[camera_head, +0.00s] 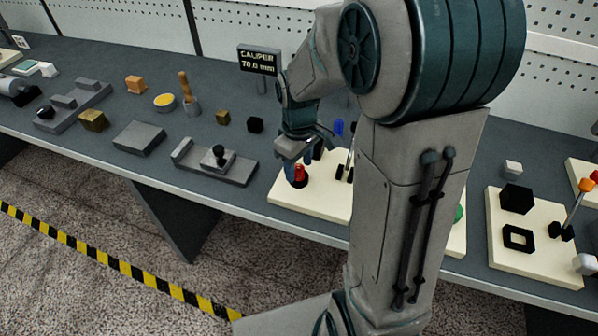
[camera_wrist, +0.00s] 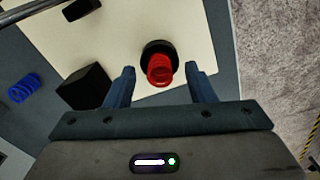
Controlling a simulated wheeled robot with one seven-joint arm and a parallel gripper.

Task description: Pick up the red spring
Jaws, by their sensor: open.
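The red spring (camera_wrist: 160,71) stands at a black round base or peg (camera_wrist: 158,48) on a cream board (camera_wrist: 113,35). In the head view the red spring (camera_head: 299,172) shows near the left end of the cream board (camera_head: 318,202), just under my gripper (camera_head: 295,153). In the wrist view my gripper (camera_wrist: 160,85) is open, with one blue finger on each side of the spring and a gap on both sides. The spring sits between and slightly beyond the fingertips. Nothing is held.
A black block (camera_wrist: 85,88) stands close to the left finger, and a blue spring (camera_wrist: 23,88) lies farther left. In the head view a grey fixture with a black knob (camera_head: 216,160) is left of the board. A caliper sign (camera_head: 259,60) stands behind.

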